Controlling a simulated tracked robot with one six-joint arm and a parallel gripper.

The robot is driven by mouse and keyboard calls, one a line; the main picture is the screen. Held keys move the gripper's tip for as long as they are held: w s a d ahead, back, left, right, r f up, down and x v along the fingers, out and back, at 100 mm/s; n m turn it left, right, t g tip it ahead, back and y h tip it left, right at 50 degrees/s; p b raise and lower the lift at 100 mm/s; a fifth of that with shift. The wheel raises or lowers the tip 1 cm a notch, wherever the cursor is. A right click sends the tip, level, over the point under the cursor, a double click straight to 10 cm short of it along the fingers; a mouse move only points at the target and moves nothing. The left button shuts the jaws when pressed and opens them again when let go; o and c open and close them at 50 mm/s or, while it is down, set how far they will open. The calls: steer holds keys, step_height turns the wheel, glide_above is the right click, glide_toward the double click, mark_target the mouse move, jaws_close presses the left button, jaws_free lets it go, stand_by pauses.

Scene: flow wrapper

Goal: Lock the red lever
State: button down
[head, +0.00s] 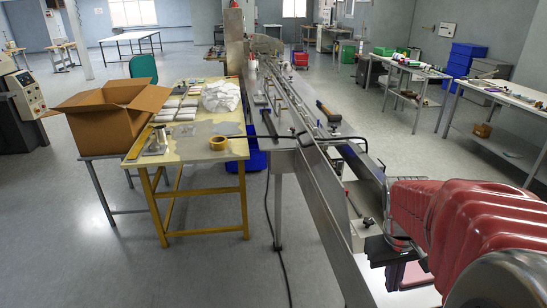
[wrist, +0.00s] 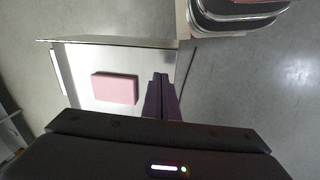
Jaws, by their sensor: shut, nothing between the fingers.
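My gripper (head: 396,272) is at the lower right of the head view, over the near end of the long metal machine (head: 322,190). In the wrist view my gripper's dark purple fingers (wrist: 161,82) are together with nothing between them. A pink block (wrist: 115,88) lies on a pale metal surface (wrist: 150,57) to the left of the fingers, apart from them. Part of a pink shape also shows beside my gripper in the head view.
A yellow table (head: 195,150) with tape (head: 218,143) and packs stands left of the machine, beside an open cardboard box (head: 105,120). Worktables (head: 415,70) line the right side. Floor between machine and right tables is clear.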

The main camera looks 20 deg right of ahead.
steer(key=s+d+f+n, duration=0.1)
steer(key=d, duration=0.2)
steer(key=s+d+f+g, duration=0.1)
steer(key=d, duration=0.2)
steer(key=s+d+f+n+g, duration=0.1)
steer(key=d, duration=0.2)
steer(key=shift+s+d+f+n, duration=0.2)
steer(key=shift+s+d+n, duration=0.1)
steer(key=shift+s, duration=0.1)
steer(key=d+n, duration=0.1)
steer(key=d, duration=0.1)
steer(key=s+d+n+g, duration=0.1)
steer(key=shift+d+f+n, duration=0.2)
steer(key=shift+d+n, duration=0.1)
steer(key=shift+d, duration=0.05)
steer(key=d+n, duration=0.1)
steer(key=r+n, duration=0.1)
steer(key=shift+d+r+n+h, duration=0.15)
steer(key=shift+d+n+h, duration=0.15)
steer(key=shift+d+n, duration=0.1)
steer(key=shift+s+n, duration=0.15)
steer(key=shift+n, duration=0.45)
